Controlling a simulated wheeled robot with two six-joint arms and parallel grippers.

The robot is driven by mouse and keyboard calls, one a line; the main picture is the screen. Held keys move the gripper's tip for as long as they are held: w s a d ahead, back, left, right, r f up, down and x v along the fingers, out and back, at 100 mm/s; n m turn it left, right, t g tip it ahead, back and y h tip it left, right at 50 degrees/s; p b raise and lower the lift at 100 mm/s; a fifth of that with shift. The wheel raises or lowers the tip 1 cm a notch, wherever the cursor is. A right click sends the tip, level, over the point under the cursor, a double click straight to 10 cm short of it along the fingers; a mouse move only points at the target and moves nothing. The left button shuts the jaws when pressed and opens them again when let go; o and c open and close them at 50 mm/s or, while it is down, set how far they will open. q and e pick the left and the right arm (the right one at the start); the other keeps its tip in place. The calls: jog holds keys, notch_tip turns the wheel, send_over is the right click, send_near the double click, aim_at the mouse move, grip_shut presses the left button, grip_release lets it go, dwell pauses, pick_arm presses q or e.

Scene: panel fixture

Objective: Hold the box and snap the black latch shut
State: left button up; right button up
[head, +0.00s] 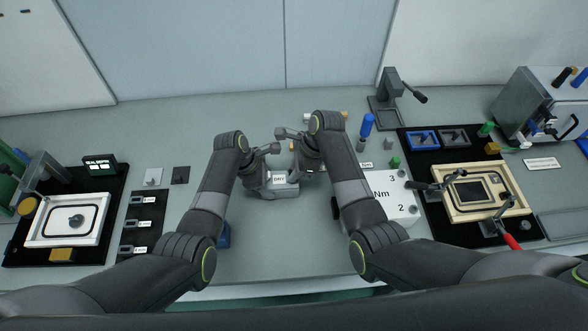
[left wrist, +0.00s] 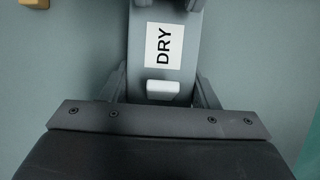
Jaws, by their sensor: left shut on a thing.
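A small grey box (head: 284,190) with a white DRY label stands on the bench in the middle of the head view. In the left wrist view the box (left wrist: 180,75) lies between my fingers, with the label and a pale tab on its near end. My left gripper (head: 264,182) is shut on the box from its left side. My right gripper (head: 306,168) is at the box's right end, close to it; its fingers are hidden by its own wrist, so its opening does not show. The black latch cannot be made out; a dark part shows at the top of the left wrist view.
A white block marked Nm (head: 398,200) stands right of my right forearm. A blue-handled tool (head: 366,126) stands behind it. Black fixture boards lie at left (head: 113,190) and right (head: 420,145).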

grip_shut()
jog(key=shift+a+h, duration=0.35)
jog(key=shift+h, duration=0.55)
jog(key=o, duration=0.6)
grip_release()
jog(key=v, duration=1.2)
